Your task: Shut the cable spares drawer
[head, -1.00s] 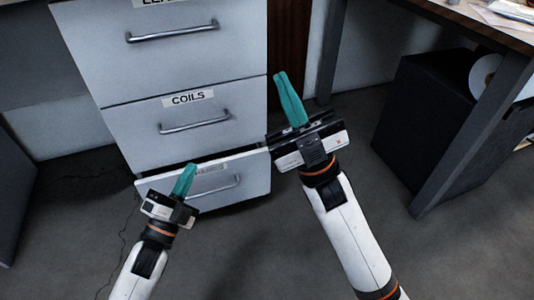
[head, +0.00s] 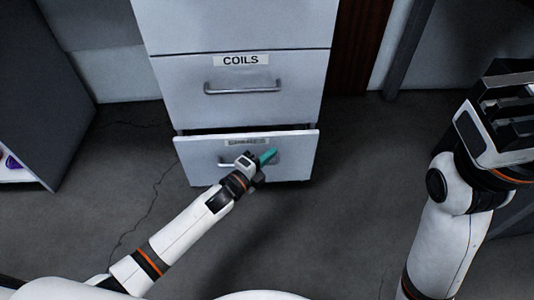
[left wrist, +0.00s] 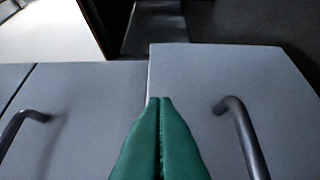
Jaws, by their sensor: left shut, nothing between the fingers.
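The grey cabinet's bottom drawer (head: 300,160) stands partly open, with a dark gap above its front; its label (head: 247,142) is too blurred to read. My left gripper (head: 268,156) is shut and empty in front of this drawer, near its handle. In the left wrist view, the closed teal fingers (left wrist: 160,135) point at the edge of the protruding drawer front (left wrist: 205,80), beside its handle (left wrist: 240,130). I cannot tell whether they touch it. My right gripper (head: 497,120) shows only its body at the right; its fingers are not visible.
The COILS drawer (head: 185,85) above is shut, with a bar handle (head: 242,88). A dark cabinet side (head: 45,80) stands at the left. The floor (head: 345,200) in front and to the sides is clear.

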